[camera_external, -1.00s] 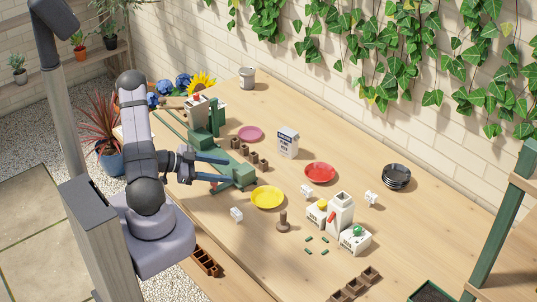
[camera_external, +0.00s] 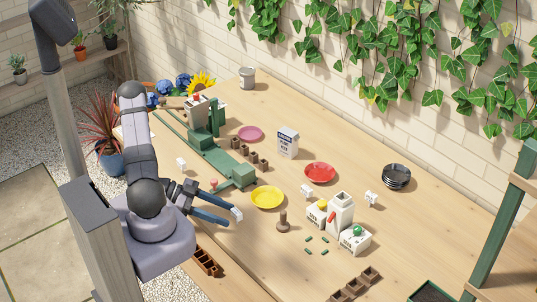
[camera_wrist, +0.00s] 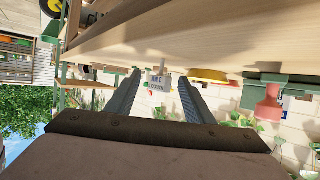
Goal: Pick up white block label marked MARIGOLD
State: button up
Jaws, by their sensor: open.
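A small white block label (camera_external: 237,214) stands on the table left of the yellow saucer. My gripper (camera_external: 229,217) is low over the table, with its open fingers reaching toward this block. In the wrist view the block (camera_wrist: 159,82) shows between the two fingertips (camera_wrist: 160,76), with a gap on each side. Its lettering is too small to read. Other small white blocks stand beside the green machine (camera_external: 182,162), near the red saucer (camera_external: 307,191) and farther right (camera_external: 371,198). I cannot tell which is marked MARIGOLD.
A yellow saucer (camera_external: 267,198) and a brown dibber-like tool (camera_external: 283,222) stand close to the right. The green machine (camera_external: 205,147) with a pink knob (camera_external: 213,184) lies behind my gripper. A red saucer (camera_external: 320,172) and white containers (camera_external: 341,213) stand farther right.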

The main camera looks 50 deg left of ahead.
aim_at(237, 219)
jog(key=p+x, duration=0.1)
jog(key=x, duration=0.2)
jog(key=shift+w+d, duration=0.1)
jog(key=shift+d, duration=0.2)
jog(key=shift+p+x, duration=0.3)
jog(key=shift+x, duration=0.5)
jog(key=shift+a+f, duration=0.1)
jog(key=c, duration=1)
